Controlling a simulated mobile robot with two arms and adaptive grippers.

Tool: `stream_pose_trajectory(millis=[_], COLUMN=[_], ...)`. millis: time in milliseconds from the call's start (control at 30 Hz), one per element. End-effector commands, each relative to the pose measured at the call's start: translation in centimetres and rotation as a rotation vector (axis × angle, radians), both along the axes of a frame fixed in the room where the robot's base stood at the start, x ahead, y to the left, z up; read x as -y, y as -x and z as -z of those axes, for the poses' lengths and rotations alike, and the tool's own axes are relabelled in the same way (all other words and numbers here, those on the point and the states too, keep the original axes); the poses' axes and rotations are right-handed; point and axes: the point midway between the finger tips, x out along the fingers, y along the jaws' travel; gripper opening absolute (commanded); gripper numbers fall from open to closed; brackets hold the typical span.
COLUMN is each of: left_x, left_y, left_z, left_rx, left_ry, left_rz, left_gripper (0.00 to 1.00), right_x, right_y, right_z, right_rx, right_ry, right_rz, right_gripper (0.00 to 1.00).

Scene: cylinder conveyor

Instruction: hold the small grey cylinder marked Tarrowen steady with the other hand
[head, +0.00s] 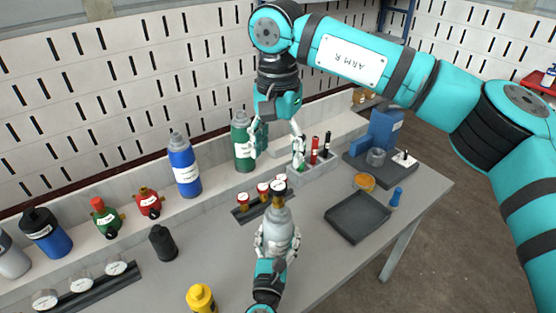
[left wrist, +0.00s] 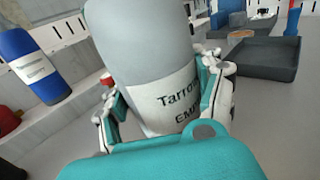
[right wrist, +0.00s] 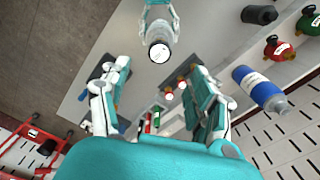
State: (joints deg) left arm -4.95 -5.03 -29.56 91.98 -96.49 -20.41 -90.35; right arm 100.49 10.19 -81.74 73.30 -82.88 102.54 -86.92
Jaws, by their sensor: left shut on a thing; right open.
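The small grey cylinder (head: 280,218) is at the front middle of the grey workbench in the head view. The left wrist view shows its white label reading "Tarro..." and "EM..." (left wrist: 165,103); the rest of the text is hidden. My left gripper (head: 277,242) is shut around its body, one finger on each side. Whether its base touches the bench is hidden. My right gripper (head: 279,153) is open and empty, beyond and above the cylinder. In the right wrist view the cylinder (right wrist: 160,35) shows beyond the open fingers, apart from them.
A blue cylinder (head: 184,168) and a green one (head: 241,150) stand on the back ledge. A dark tray (head: 357,216) lies to the right.

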Motion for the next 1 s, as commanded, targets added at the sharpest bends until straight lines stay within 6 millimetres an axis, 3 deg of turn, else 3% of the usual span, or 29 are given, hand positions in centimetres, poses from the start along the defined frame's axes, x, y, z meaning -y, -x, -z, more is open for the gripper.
stream_pose_trajectory(millis=[300, 500, 767, 1000], left_x=[0.0, 0.0, 0.0, 0.0], left_y=[0.0, 0.0, 0.0, 0.0], left_z=[0.1, 0.1, 0.1, 0.1], left_rx=[-0.001, -0.001, -0.001, -0.001], left_ry=[0.0, 0.0, 0.0, 0.0], left_rz=[0.0, 0.0, 0.0, 0.0], left_gripper=[0.29, 0.29, 0.29, 0.29], right_x=[0.0, 0.0, 0.0, 0.1], right_y=[0.1, 0.1, 0.1, 0.1], right_z=[-0.5, -0.8, 0.0, 4.0], right_rx=[-0.001, -0.001, -0.002, -0.004], right_ry=[-0.001, 0.0, 0.002, 0.003], right_rz=[0.773, 1.099, 1.228, 1.228], right_gripper=[0.63, 0.63, 0.63, 0.63])
